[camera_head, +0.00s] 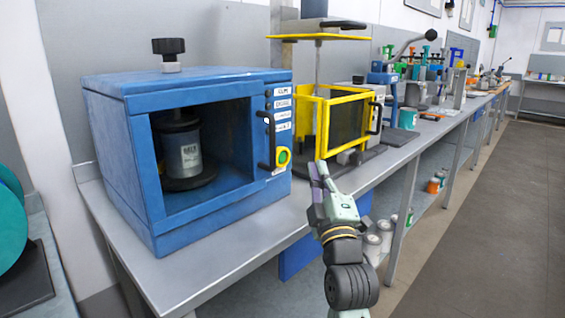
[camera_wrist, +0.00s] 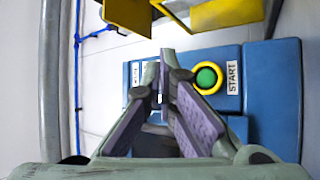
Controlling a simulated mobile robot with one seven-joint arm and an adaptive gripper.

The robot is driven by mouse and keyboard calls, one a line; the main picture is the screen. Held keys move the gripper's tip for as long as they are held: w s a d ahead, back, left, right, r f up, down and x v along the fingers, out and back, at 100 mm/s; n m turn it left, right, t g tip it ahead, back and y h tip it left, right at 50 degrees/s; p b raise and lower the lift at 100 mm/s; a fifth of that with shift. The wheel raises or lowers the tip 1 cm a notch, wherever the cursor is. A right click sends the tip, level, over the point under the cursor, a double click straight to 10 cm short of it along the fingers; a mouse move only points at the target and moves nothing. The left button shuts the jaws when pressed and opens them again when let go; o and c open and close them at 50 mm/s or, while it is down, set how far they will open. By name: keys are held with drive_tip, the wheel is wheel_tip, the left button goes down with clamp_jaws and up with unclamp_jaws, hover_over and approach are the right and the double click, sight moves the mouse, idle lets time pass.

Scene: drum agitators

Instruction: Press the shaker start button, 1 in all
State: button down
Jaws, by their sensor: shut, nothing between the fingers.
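The blue box-shaped shaker (camera_head: 190,140) stands on the bench at left in the head view. Its start button (camera_head: 284,157) is green with a yellow ring, low on the right side of its front. In the wrist view the button (camera_wrist: 207,78) lies beside a START label (camera_wrist: 232,78), right of my fingertips. My gripper (camera_head: 319,168) is shut and empty, to the right of the button in the head view. Its purple-grey fingers (camera_wrist: 165,60) converge in the wrist view and hide part of the blue panel. The gap in depth to the button cannot be told.
A black door handle (camera_head: 268,140) stands out left of the button. A yellow-framed machine (camera_head: 328,125) is close on the right. The bench (camera_head: 232,250) runs away to the right with more machines. The aisle floor (camera_head: 490,220) is clear.

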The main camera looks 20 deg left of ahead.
sight(281, 157)
drive_tip(key=shift+w+d+f+h, duration=0.4)
drive_tip(key=shift+w+d+f, duration=0.2)
drive_tip(key=shift+d, duration=0.1)
drive_tip(key=w+a+p, duration=0.3)
drive_tip(key=a, duration=0.5)
drive_tip(key=shift+a, duration=0.2)
idle(1.1)
drive_tip(key=shift+w+a, duration=0.1)
drive_tip(key=shift+a, duration=0.25)
